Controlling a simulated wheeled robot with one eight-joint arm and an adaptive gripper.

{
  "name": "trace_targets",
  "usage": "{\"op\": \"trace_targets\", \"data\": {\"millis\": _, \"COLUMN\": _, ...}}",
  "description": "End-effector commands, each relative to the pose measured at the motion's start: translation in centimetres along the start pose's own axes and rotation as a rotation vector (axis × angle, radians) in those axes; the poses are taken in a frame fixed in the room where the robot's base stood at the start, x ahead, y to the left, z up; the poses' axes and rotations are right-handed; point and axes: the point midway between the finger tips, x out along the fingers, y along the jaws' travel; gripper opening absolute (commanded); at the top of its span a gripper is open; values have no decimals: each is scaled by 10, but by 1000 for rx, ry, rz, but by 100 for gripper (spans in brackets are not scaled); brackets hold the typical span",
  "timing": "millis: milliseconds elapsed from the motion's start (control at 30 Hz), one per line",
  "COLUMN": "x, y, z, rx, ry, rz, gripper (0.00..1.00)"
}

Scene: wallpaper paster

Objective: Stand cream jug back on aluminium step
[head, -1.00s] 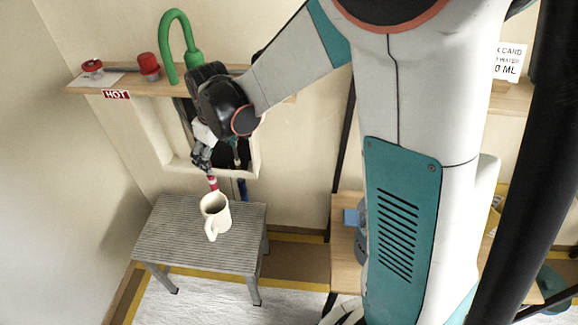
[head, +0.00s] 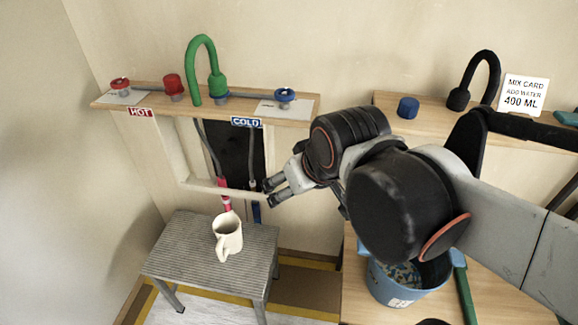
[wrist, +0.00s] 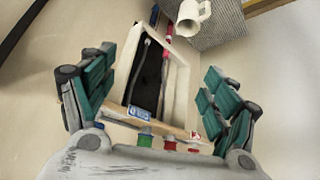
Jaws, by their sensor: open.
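The cream jug (head: 228,236) stands upright on the ribbed grey aluminium step (head: 180,245), near the step's back right part, with its handle toward the front. In the wrist view the jug (wrist: 192,16) shows at the top edge, partly cut off, on the step (wrist: 226,22). My gripper (head: 268,193) is open and empty. It is up and to the right of the jug, in front of the wall recess and apart from the jug. In the wrist view its two teal-padded fingers (wrist: 155,92) are spread wide with nothing between them.
A shelf (head: 180,113) above the recess holds a green spout (head: 203,70), red knobs and a blue knob (head: 285,96). Red and blue pipes hang behind the step. A bench at right holds a blue bucket (head: 400,290).

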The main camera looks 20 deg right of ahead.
Motion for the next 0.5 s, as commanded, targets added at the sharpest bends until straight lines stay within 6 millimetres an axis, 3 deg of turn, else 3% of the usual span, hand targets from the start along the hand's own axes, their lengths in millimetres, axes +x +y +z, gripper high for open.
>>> {"op": "trace_targets", "data": {"millis": 200, "x": -9, "y": 5, "z": 22, "rx": 56, "ry": 36, "rz": 11, "gripper": 80}}
{"op": "trace_targets", "data": {"millis": 500, "x": -10, "y": 6, "z": 25, "rx": 66, "ry": 43, "rz": 12, "gripper": 80}}
